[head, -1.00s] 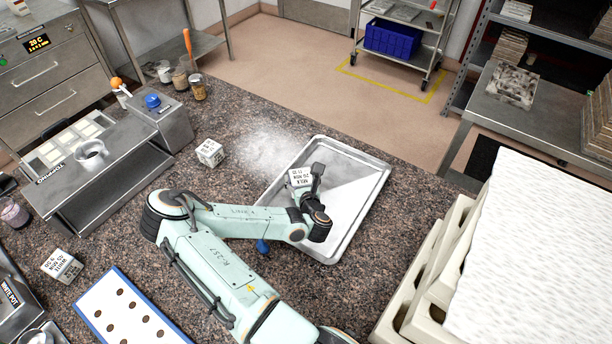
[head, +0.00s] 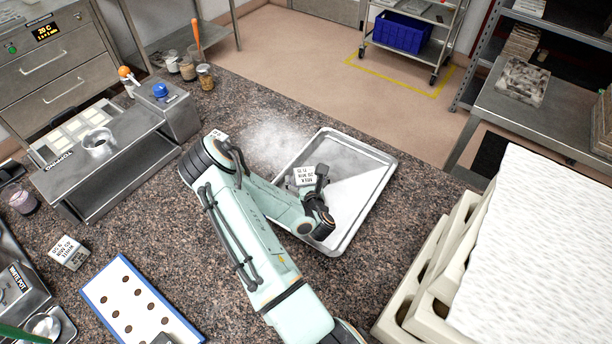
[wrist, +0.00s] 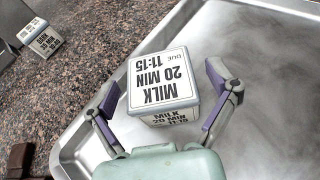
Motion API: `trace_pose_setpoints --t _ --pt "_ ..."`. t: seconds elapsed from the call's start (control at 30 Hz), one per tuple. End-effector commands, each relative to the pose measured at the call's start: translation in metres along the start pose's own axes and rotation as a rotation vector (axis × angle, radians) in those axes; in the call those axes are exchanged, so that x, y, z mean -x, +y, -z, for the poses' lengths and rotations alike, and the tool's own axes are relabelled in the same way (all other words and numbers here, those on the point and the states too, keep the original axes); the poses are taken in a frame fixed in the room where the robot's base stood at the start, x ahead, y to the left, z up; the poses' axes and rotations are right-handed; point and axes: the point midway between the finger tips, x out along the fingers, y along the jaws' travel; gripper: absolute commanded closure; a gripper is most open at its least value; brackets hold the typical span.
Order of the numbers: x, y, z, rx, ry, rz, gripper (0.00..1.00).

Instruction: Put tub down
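The tub (head: 304,176) is a small white-topped block with a label reading MILK 20 MIN 11:15. It stands in the left part of the metal tray (head: 372,187). In the wrist view the tub (wrist: 165,85) sits between the two fingers of my gripper (wrist: 165,95), with a gap showing on each side. My gripper (head: 318,183) is open around it, low over the tray. The tub's underside is hidden, so its contact with the tray floor does not show directly.
A similar labelled tub (head: 69,252) stands at the left; another (wrist: 40,38) shows in the wrist view, mostly behind my arm in the head view. A blue-edged board with holes (head: 137,300) lies in front. Pale stacked moulds (head: 440,270) stand right of the tray.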

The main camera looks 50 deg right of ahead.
Motion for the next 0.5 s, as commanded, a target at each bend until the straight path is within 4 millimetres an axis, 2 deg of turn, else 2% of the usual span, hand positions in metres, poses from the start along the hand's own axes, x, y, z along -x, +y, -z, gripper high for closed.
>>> trace_pose_setpoints --t 0.3,0.37,0.5 --pt "0.001 0.0 -0.001 -0.001 0.0 0.0 0.11" --pt "0.008 -0.001 -0.001 -0.004 -0.001 0.003 0.11" --pt "0.033 -0.001 -0.001 -0.006 0.002 0.005 0.11"
